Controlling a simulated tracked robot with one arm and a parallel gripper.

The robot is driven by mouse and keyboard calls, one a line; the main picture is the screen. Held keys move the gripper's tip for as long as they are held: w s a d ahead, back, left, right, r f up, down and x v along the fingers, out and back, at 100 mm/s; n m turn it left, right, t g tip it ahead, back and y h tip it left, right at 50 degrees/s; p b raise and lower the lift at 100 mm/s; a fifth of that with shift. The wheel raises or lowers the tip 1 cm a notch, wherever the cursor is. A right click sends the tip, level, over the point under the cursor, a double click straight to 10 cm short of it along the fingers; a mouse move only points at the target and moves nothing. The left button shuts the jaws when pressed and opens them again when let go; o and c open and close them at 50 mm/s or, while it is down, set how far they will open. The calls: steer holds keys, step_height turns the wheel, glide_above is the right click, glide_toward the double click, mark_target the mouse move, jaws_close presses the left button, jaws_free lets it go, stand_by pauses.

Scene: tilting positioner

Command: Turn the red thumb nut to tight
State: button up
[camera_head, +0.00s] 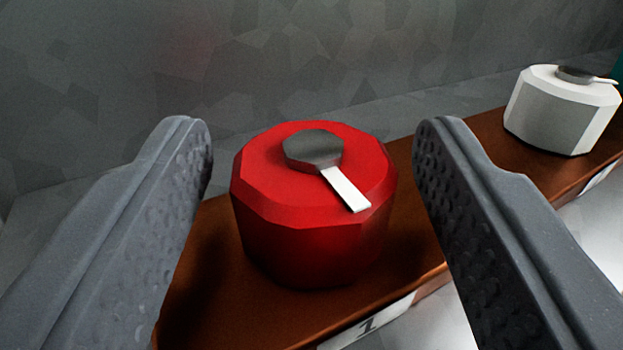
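The red thumb nut (310,235) stands upright on a brown bar in the middle of the head camera view. It is a faceted red knob with a dark grey cap (313,149) on top. A white pointer (345,189) runs from the cap toward the lower right edge of the knob's top. My gripper (313,145) is open, with one grey finger on each side of the nut. Visible gaps separate both fingers from the nut. No mark for tight shows in this view.
The brown bar (400,270) slants up to the right and carries a label with a "1" (368,326) on its front. A white thumb nut (562,108) stands farther along it at the right. A teal thing is cut off at the right edge. A grey wall (300,50) is behind.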

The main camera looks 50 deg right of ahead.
steer(key=shift+f, duration=0.15)
steer(key=shift+s+a+f, duration=0.1)
steer(key=shift+s+a, duration=0.2)
steer(key=shift+a, duration=0.1)
steer(key=b+v, duration=0.2)
steer(key=v, duration=0.4)
steer(key=shift+s+a, duration=0.15)
steer(key=shift+a, duration=0.05)
